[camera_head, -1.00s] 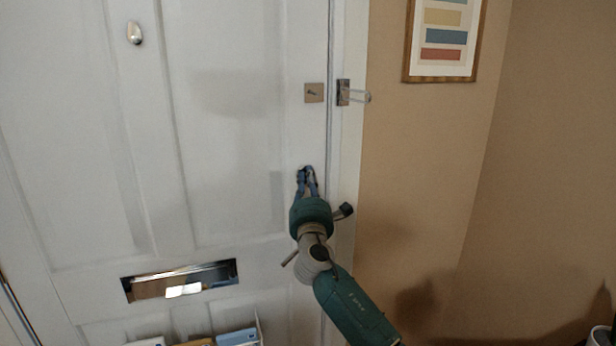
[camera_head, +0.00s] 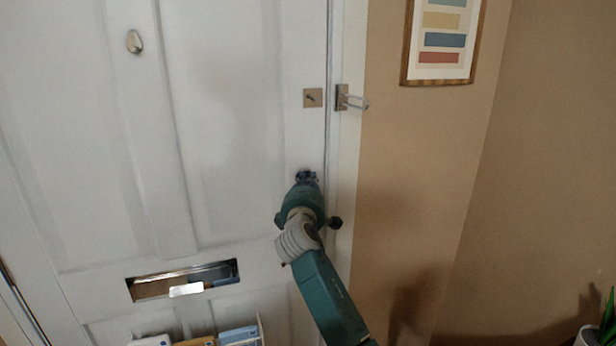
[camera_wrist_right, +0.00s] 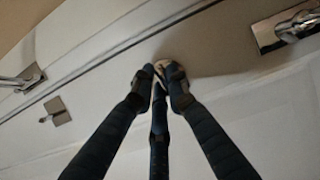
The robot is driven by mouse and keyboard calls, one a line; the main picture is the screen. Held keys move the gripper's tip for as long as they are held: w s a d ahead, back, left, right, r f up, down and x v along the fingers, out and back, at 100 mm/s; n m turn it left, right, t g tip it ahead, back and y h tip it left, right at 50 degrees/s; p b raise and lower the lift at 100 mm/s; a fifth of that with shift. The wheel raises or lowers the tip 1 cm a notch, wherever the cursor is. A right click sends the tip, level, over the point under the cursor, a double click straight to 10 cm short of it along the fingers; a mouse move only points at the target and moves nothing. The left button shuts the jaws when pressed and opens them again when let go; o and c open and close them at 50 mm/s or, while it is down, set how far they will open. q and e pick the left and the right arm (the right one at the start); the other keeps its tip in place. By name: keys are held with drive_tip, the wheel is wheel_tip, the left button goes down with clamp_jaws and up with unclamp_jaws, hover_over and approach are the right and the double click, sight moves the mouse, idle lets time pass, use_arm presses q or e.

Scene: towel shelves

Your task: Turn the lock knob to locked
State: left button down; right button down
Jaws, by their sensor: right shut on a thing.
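The lock knob shows in the right wrist view as a small round pale piece (camera_wrist_right: 163,66) on the white door (camera_head: 230,130), close to the door's edge. My right gripper (camera_head: 306,176) is at it, with its dark fingertips shut on the knob; they also show in the right wrist view (camera_wrist_right: 160,82). The fingers hide most of the knob, so I cannot tell how far it is turned. My left gripper is not in view.
Above the gripper are a square plate with a small stud (camera_head: 313,97) and a swing-bar guard (camera_head: 349,98) on the frame. A chrome fitting (camera_wrist_right: 285,28) sits beside the fingers in the right wrist view. A letter slot (camera_head: 182,281) is lower left.

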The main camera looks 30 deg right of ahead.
drive_tip(key=shift+r+m, duration=0.15)
drive_tip(key=shift+m, duration=0.15)
drive_tip(key=c, duration=2)
unclamp_jaws()
drive_tip(key=shift+a, duration=0.1)
drive_tip(key=shift+s+a, duration=0.35)
drive_tip(key=shift+s, duration=0.1)
drive_tip(key=v, duration=1)
drive_tip(key=shift+s+a+r, duration=0.15)
drive_tip(key=shift+s+a, duration=0.15)
